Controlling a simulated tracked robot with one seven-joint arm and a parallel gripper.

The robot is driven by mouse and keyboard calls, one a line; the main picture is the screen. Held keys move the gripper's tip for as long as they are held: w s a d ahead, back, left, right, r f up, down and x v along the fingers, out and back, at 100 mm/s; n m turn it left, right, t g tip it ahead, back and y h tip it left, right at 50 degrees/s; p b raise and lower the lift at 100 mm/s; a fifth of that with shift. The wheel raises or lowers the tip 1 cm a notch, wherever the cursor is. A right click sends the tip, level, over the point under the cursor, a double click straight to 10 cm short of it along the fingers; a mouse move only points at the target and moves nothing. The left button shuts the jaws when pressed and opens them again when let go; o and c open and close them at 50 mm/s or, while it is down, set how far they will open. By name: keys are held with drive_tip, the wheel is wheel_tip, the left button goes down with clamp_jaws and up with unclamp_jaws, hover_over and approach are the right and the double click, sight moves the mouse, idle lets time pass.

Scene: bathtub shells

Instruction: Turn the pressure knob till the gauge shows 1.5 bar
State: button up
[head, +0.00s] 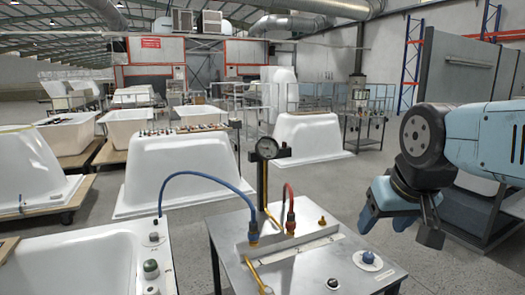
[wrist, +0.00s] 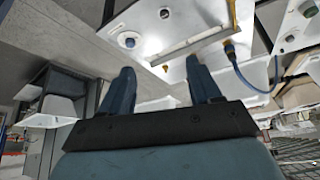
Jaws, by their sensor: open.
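The round pressure gauge (head: 267,148) stands on a post at the back of the metal test table. Its face is pale, and its reading is too small to make out. A blue-topped knob on a white disc (head: 368,258) sits at the table's right front. It also shows in the wrist view (wrist: 128,40). A small black knob (head: 333,283) is at the front edge; I cannot tell which knob sets the pressure. My gripper (head: 386,226) is open and empty, above and right of the blue-topped knob, apart from it. Both fingers show in the wrist view (wrist: 163,76).
The table top (head: 240,275) carries a blue hose (head: 205,178), a red hose (head: 286,205) and a raised metal strip (head: 305,245). A white tub (head: 70,265) stands close at left. A grey cabinet (head: 460,80) is behind my arm.

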idle(0.6)
drive_tip(key=n+g, duration=0.6)
drive_tip(key=n, duration=0.4)
hover_over(369, 255)
wheel_tip(369, 255, down, 15)
wheel_tip(369, 255, down, 13)
drive_tip(key=shift+w, duration=0.1)
drive_tip(key=shift+c, duration=0.3)
drive_tip(key=c, duration=1)
